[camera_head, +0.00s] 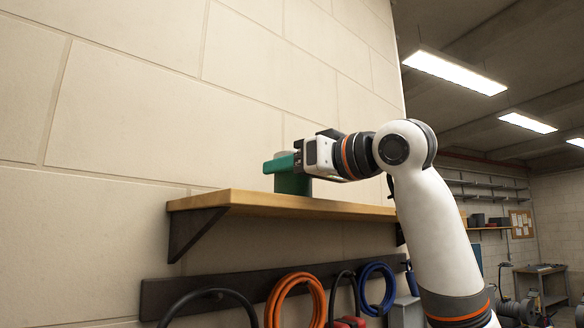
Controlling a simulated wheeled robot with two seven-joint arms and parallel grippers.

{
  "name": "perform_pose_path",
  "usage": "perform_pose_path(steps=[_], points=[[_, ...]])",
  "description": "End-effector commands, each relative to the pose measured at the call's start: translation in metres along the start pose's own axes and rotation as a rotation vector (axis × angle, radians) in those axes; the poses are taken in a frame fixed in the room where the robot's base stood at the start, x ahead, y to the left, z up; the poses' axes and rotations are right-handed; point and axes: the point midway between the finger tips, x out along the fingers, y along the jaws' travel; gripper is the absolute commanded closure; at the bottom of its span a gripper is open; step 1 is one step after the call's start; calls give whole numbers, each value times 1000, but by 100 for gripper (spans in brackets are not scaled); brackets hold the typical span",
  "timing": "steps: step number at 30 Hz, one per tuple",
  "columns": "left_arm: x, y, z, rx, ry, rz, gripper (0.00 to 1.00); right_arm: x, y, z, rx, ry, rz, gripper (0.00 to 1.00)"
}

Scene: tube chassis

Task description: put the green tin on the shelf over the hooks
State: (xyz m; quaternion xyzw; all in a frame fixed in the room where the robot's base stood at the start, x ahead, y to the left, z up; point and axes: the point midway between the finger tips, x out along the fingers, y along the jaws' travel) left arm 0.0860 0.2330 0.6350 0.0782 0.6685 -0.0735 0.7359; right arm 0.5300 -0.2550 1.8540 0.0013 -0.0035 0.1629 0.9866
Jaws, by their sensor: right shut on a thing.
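The green tin (291,184) is at the wooden shelf (250,201), over its left half, and looks upright. Its lower edge meets the shelf's top in the picture; I cannot tell whether it rests there or hangs just above. My right gripper (289,162) comes in from the right and is shut on the tin near its top, hiding part of it. The hook rail (225,281) runs along the wall below the shelf. My left gripper is not in view.
An orange coiled hose (275,300), a blue coil (364,287) and black hoses hang from the rail. A dark bracket (192,229) supports the shelf's left end. The shelf's left part is bare. A block wall stands close behind.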

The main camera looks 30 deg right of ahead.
Motion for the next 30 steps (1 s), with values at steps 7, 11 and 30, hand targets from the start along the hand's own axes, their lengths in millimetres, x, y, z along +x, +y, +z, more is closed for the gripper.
perform_pose_path(steps=[7,11,30], points=[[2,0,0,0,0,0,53,0,0,-1,0,-1,1,77],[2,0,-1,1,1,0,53,0,0,-2,0,1,1,29],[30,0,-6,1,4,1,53,-43,0,-5,0,-5,-1,22]])
